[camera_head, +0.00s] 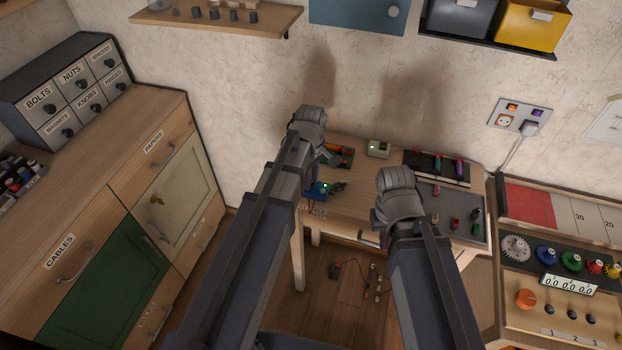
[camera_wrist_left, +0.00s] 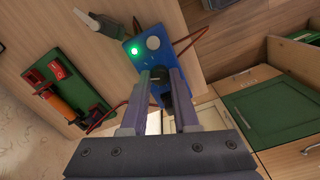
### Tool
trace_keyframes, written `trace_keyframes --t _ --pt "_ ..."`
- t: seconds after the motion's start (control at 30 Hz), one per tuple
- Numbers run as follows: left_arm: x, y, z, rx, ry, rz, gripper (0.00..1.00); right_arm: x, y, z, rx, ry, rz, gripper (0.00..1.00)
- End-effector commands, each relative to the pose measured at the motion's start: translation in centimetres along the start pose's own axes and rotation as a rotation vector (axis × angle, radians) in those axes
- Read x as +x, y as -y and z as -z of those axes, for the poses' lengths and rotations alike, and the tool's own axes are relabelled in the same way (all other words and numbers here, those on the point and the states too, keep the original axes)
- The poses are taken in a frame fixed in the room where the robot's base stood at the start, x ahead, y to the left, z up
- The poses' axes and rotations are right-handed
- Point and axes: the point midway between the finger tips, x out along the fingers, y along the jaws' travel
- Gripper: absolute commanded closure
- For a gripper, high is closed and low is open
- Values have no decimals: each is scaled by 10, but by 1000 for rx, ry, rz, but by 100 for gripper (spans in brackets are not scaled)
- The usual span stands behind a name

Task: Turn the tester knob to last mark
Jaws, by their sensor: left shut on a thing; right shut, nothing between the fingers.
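The tester is a small blue box (camera_wrist_left: 146,55) with a lit green lamp and a pale round disc on its face. It also shows on the table in the head view (camera_head: 318,190). Its dark knob (camera_wrist_left: 159,88) lies between the fingers of my left gripper (camera_wrist_left: 160,80), which is shut on it. The fingers hide part of the knob, so I cannot read its mark. In the head view my left gripper (camera_head: 332,158) is partly hidden by its arm. My right gripper (camera_head: 370,238) is shut and empty by the table's front edge.
A green board with an orange part (camera_wrist_left: 62,98) lies beside the tester, and a grey clip-like tool (camera_wrist_left: 92,18) is near it. Cables run from the tester. A grey tray (camera_head: 455,210) holds small parts. A drawer cabinet (camera_head: 130,190) stands at left.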

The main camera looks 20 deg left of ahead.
Motion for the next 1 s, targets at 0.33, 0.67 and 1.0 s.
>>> trace_keyframes --t 0.33,0.67,1.0 --pt "0 0 0 329 0 0 100 0 0 0 0 0 0 100" --pt "0 0 0 642 0 0 100 0 0 0 0 0 0 100" --pt "0 0 0 926 0 0 100 0 0 0 0 0 0 100"
